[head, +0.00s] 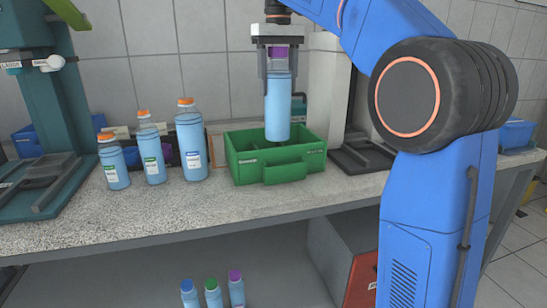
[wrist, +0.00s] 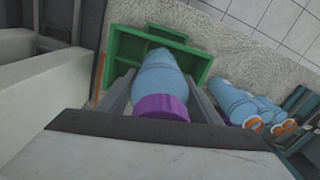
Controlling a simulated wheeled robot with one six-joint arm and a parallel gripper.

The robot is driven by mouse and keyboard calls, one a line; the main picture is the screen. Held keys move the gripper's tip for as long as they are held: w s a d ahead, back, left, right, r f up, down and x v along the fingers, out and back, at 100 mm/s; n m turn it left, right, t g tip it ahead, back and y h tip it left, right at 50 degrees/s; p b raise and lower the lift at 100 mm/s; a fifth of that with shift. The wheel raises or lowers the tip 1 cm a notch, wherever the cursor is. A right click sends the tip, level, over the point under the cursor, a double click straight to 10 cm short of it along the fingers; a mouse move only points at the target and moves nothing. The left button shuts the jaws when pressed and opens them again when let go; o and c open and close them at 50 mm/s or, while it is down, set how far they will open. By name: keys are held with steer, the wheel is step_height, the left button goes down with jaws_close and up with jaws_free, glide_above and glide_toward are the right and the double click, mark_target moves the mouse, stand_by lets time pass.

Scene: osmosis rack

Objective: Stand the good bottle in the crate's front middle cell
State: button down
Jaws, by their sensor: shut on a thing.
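My gripper (head: 278,66) is shut on a light blue bottle (head: 278,105) with a purple cap. The bottle hangs upright above the green crate (head: 285,172) on the bench; in the head view its base overlaps the crate's opening. I cannot tell whether the base is below the rim. In the wrist view the bottle (wrist: 160,82) sits between the fingers with its purple cap nearest, and the crate (wrist: 118,42) lies beyond its base. The crate's inner cells are mostly hidden by the front wall and the bottle.
Several orange-capped bottles, including one large (head: 191,145), stand left of the crate. A teal stand (head: 40,120) is at the far left. Bottles with blue, green and purple caps (head: 212,292) stand below the bench. A dark stand base (head: 362,158) is right of the crate.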

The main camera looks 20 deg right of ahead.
mark_target(277, 118)
steer(key=shift+w+f, duration=0.1)
steer(key=shift+f, duration=4.9)
steer(key=c, duration=0.6)
jaws_free()
step_height(277, 118, up, 12)
steer(key=shift+r, duration=0.1)
